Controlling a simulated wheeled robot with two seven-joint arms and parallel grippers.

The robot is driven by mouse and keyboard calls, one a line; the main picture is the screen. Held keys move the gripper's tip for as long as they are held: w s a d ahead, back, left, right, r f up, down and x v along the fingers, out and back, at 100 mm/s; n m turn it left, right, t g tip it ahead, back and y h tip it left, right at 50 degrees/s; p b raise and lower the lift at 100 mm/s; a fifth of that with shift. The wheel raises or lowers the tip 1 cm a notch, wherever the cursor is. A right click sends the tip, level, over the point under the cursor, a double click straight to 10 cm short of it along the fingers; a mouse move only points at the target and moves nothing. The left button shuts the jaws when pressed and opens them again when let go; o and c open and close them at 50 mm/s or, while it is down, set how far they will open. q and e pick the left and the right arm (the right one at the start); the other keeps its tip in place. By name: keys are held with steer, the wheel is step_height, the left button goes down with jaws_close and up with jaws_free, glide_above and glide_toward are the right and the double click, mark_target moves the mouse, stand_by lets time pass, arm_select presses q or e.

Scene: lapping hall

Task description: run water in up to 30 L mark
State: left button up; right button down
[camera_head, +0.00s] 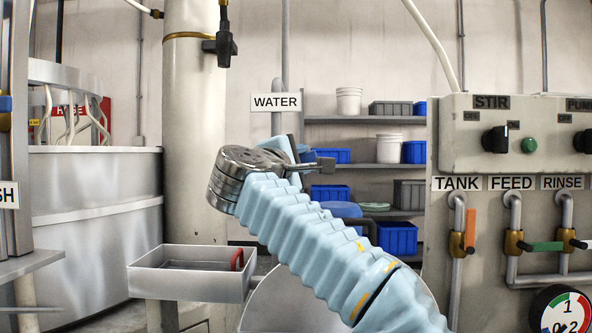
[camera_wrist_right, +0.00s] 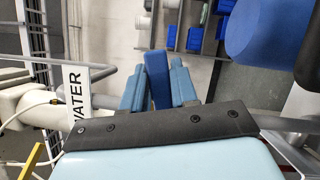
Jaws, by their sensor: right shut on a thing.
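My right gripper (camera_head: 297,152) is raised near the WATER sign (camera_head: 275,102), mostly hidden behind my own sleeved arm in the head view. In the right wrist view, its light-blue fingers (camera_wrist_right: 158,82) are shut on a dark blue lever (camera_wrist_right: 157,72) standing between them. The WATER sign also shows in the wrist view (camera_wrist_right: 77,97), just left of the fingers. A pale rounded vessel (camera_head: 258,302) shows low behind my arm; its inside is hidden. I see no 30 L mark, water level or flowing water. My left gripper is out of view.
A grey metal tray (camera_head: 190,284) with a red-handled item stands at lower left. A control panel (camera_head: 515,135) with TANK, FEED and RINSE valves is at right. Shelves (camera_head: 375,119) with buckets and bins stand behind. A thick pale column (camera_head: 192,120) rises left of my arm.

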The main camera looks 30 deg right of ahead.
steer(key=shift+a+r+n, duration=0.1)
steer(key=shift+r+n, duration=0.05)
steer(key=shift+n, duration=0.25)
steer(key=shift+r+n+t, duration=0.15)
steer(key=shift+n+t, duration=0.15)
steer(key=shift+n, duration=0.1)
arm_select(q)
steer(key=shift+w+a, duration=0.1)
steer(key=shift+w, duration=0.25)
arm_select(e)
steer(key=c, duration=1)
jaws_free()
steer(key=shift+o, duration=0.2)
steer(key=shift+a, duration=0.1)
arm_select(q)
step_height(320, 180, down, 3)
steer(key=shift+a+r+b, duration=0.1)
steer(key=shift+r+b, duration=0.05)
steer(key=shift+b, duration=1)
arm_select(e)
steer(key=v, duration=1.3)
steer(key=shift+s+a, duration=0.15)
steer(key=shift+a, duration=0.15)
